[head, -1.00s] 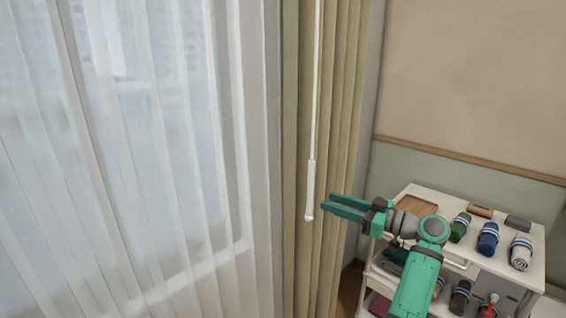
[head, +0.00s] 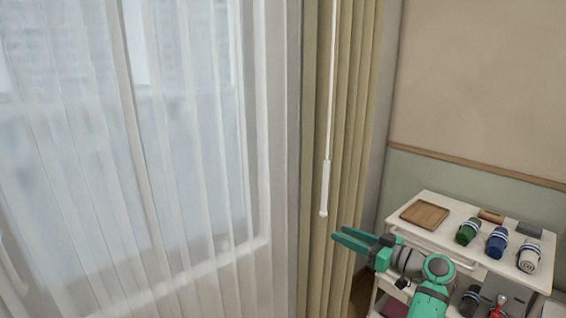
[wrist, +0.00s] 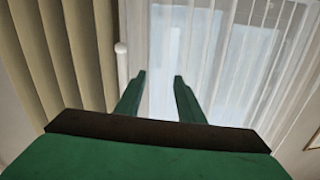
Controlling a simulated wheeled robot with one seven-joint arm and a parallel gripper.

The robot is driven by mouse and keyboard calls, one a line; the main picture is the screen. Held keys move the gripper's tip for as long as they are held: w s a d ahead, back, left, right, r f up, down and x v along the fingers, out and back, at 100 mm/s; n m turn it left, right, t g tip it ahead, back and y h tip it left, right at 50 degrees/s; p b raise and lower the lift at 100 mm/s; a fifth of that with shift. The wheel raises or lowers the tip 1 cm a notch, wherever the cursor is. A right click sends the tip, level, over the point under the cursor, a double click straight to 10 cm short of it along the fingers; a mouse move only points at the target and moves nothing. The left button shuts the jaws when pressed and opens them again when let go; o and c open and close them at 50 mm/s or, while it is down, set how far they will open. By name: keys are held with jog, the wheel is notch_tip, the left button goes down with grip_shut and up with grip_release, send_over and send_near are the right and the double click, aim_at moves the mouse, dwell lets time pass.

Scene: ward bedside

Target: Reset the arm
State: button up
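My gripper (head: 345,239) is green and shows at the lower middle of the head view, pointing left in front of the tan curtain. Its two fingers are apart with nothing between them. In the wrist view the fingers (wrist: 157,95) are also spread, with the sheer curtain behind the gap. A white wand (head: 325,188) hangs from above, its end just above and left of the fingertips in the head view. In the wrist view the wand's end (wrist: 122,62) is left of the left finger, apart from it.
A white cart (head: 424,237) stands at the right, close to my arm in the picture. On it are a wooden tray (head: 425,214) and green (head: 468,231), blue (head: 497,242) and white (head: 528,257) rolls. A sheer curtain (head: 150,150) covers the window; a tan curtain (head: 350,120) hangs beside it.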

jog(key=s+a+f+m+t+h, duration=0.1)
jog(key=s+a+f+m+h, duration=0.15)
jog(key=f, duration=0.95)
jog(key=s+a+f+m+h, duration=0.2)
jog(key=a+f+m+h, duration=0.15)
jog(key=f, duration=0.95)
jog(key=s+a+f+m+h, duration=0.2)
jog(key=s+f, duration=0.6)
jog(key=f, duration=0.1)
jog(key=s+a+f+m+h, duration=0.2)
jog(key=s+f+h, duration=0.1)
jog(key=s+f, duration=0.6)
jog(key=s+a+h, duration=0.1)
jog(key=s+a, duration=0.1)
jog(key=s, duration=0.8)
jog(key=s+a+h, duration=0.1)
jog(key=s+a, duration=0.1)
jog(key=s, duration=0.8)
jog(key=s+a+r+n+t, duration=0.1)
jog(key=s+a+r, duration=0.1)
jog(key=s+r, duration=0.6)
jog(key=s+a+r+t, duration=0.1)
jog(key=s+a+r, duration=0.1)
jog(key=s+r, duration=0.6)
jog(key=shift+s+a+r+n, duration=0.25)
jog(key=shift+s+r+n, duration=0.15)
jog(key=shift+s, duration=0.65)
